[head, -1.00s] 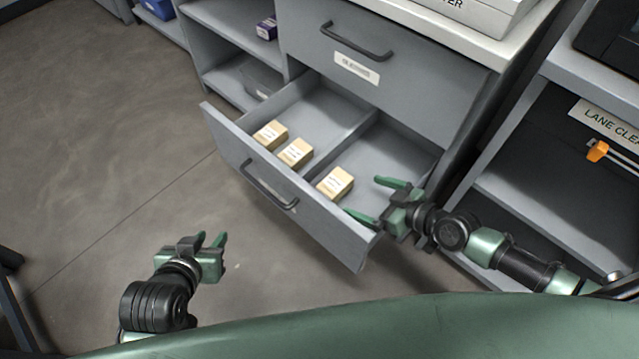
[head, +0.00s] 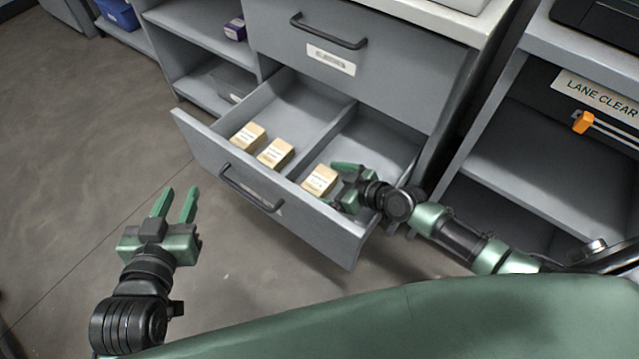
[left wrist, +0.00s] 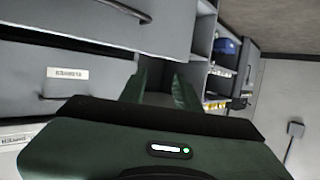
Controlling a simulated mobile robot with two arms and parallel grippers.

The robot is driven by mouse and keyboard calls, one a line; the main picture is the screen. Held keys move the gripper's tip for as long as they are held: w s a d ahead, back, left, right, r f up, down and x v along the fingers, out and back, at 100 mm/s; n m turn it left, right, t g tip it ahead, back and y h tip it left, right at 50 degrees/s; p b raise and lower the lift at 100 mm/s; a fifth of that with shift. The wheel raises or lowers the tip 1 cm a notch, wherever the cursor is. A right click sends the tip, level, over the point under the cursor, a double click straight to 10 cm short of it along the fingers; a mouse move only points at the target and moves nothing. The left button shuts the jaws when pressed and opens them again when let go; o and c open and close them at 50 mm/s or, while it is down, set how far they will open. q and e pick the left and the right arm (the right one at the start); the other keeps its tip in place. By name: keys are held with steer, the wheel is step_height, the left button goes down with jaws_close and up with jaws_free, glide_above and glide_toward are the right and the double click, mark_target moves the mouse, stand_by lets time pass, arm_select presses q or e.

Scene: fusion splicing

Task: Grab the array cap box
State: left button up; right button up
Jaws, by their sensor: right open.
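Three small tan boxes with white labels sit in the open drawer (head: 345,238). Two, a left box (head: 248,137) and a middle box (head: 275,153), lie in the left compartment. A third box (head: 319,180) lies in the right compartment near the drawer front. The labels are too small to read, so I cannot tell which is the array cap box. My right gripper (head: 333,184) is open at the third box, its fingers reaching toward it; whether they touch it is unclear. My left gripper (head: 178,203) is open and empty over the floor, left of the drawer.
A closed drawer (head: 400,80) with a handle is above the open one. A divider (head: 328,126) splits the open drawer. Shelves with a purple box (head: 235,29) and a blue bin (head: 118,13) stand at the left. An open shelf unit (head: 520,170) stands at the right.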

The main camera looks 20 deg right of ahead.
steer(key=c, duration=1.3)
steer(key=shift+r, duration=0.15)
